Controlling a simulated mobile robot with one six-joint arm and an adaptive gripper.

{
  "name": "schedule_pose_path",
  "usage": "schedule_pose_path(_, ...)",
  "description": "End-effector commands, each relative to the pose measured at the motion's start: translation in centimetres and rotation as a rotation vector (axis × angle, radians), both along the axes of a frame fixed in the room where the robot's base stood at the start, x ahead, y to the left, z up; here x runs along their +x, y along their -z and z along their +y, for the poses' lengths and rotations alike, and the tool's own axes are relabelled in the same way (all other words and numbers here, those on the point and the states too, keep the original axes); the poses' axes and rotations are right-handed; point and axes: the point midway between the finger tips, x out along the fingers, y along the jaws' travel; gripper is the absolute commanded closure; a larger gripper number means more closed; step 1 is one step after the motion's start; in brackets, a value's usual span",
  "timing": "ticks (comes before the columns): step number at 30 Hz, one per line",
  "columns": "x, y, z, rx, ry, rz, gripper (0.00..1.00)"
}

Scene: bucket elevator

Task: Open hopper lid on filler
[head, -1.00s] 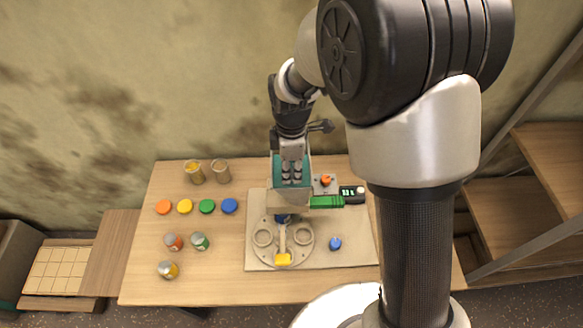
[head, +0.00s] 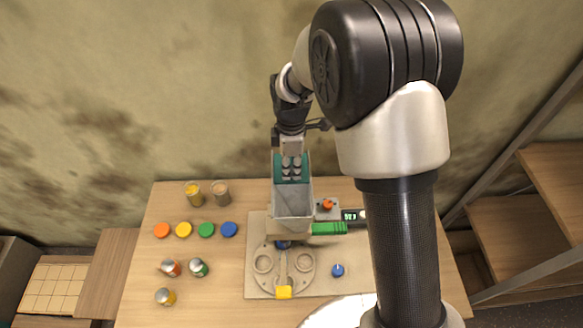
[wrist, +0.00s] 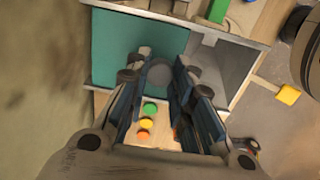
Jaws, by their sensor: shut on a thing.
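The filler's grey hopper (head: 293,203) stands at the back of the beige base plate, and its open inside shows in the head view. The teal lid (head: 304,170) is tilted up at the hopper's far edge. My gripper (head: 291,166) is at the lid, shut on it, seemingly by a small grey knob. In the wrist view the fingers (wrist: 165,82) close around this round grey part, with the teal lid (wrist: 120,50) beside them and the hopper's inner wall (wrist: 215,60) to the right. The fingers hide the exact contact.
A green bar (head: 328,228) and an orange button (head: 327,204) are right of the hopper. A round turntable (head: 283,265) with a yellow tab (head: 284,292) lies in front. Coloured caps (head: 184,230), cans (head: 198,268) and jars (head: 194,194) stand left. The wall is close behind.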

Motion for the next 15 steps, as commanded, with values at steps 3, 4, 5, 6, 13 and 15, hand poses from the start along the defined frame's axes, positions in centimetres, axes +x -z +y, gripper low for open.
schedule_pose_path(3, 0.00, 0.00, 0.01, 0.000, 0.000, -0.001, 1.00)
schedule_pose_path(4, -0.01, 0.00, 0.01, 0.000, 0.000, -0.001, 1.00)
schedule_pose_path(5, -0.01, 0.00, 0.01, 0.000, 0.000, 0.000, 0.77)
schedule_pose_path(6, -0.02, 0.00, 0.01, 0.000, 0.000, 0.000, 0.74)
schedule_pose_path(13, -0.05, 0.01, 0.01, 0.000, 0.000, 0.000, 0.59)
schedule_pose_path(15, -0.06, 0.02, 0.01, 0.000, 0.000, 0.001, 0.56)
